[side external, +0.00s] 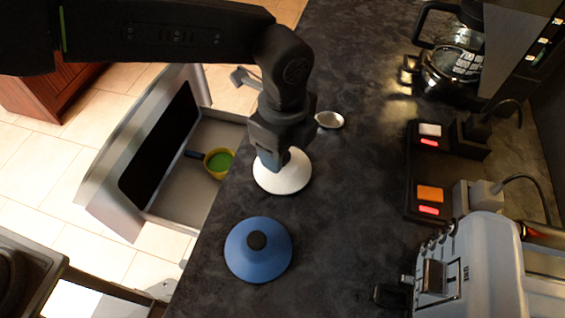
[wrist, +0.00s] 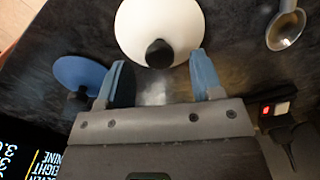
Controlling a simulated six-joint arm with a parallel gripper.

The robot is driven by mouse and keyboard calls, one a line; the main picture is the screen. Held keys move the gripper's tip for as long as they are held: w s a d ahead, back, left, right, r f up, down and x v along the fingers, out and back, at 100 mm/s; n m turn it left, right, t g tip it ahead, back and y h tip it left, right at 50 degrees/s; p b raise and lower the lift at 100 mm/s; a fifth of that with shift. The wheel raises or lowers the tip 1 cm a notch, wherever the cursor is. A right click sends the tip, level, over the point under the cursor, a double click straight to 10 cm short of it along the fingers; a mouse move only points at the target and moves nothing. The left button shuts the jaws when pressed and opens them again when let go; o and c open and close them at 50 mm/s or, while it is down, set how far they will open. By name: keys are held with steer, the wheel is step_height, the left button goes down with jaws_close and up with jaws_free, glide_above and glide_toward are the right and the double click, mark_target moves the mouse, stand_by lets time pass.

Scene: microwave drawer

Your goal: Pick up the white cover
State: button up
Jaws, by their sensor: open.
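The white cover (side external: 284,180) is a round, shallow cone lying on the dark countertop. In the wrist view, the white cover (wrist: 160,22) shows a black knob at its near side, at the top middle of the picture. My gripper (side external: 277,162) is over the white cover, pointing down. In the wrist view, my gripper's blue fingertips (wrist: 156,68) are spread apart, with the black knob just beyond and between them. Nothing is held. In the side view, the arm hides the upper part of the cover and its knob.
A blue cover (side external: 258,250) with a black knob lies nearby on the dark countertop (side external: 345,215). A small metal ladle bowl (side external: 330,119) lies behind the gripper. A power strip (side external: 411,170), coffee maker and toaster stand right.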

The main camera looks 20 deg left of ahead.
mark_target(284, 158)
steer(key=shift+f, duration=1.6)
steer(key=c, duration=1)
steer(key=shift+r, duration=0.1)
